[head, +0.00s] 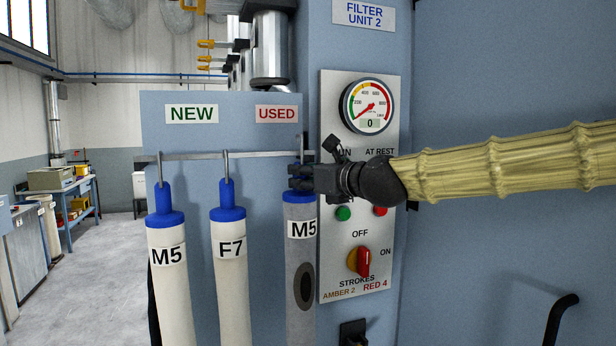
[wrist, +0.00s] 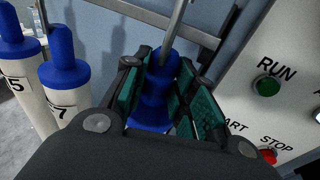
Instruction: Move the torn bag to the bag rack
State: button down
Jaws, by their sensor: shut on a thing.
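The torn bag (head: 299,265) is a grey tube marked M5 with a dark oval hole in its side. It hangs upright at the right end of the bag rack (head: 240,156), below the USED sign (head: 277,114). My gripper (head: 300,180) is shut around its blue cap, which shows between the green pads of my gripper (wrist: 160,85) in the wrist view. A metal hook (wrist: 174,30) rises just above the blue cap (wrist: 156,100).
Clean white bags M5 (head: 170,275) and F7 (head: 230,275) hang to the left, near the NEW sign (head: 192,114). The filter unit's control panel (head: 335,275) stands close on the right, with its gauge (head: 367,106) at 0. Open floor (head: 100,270) lies at the left.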

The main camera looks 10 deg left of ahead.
jog(key=shift+w+a, duration=0.45)
jog(key=shift+w, duration=0.25)
jog(key=shift+f+b, duration=0.7)
jog(key=shift+f, duration=0.45)
jog(key=c, duration=1.1)
grip_release()
jog(key=shift+s, duration=0.1)
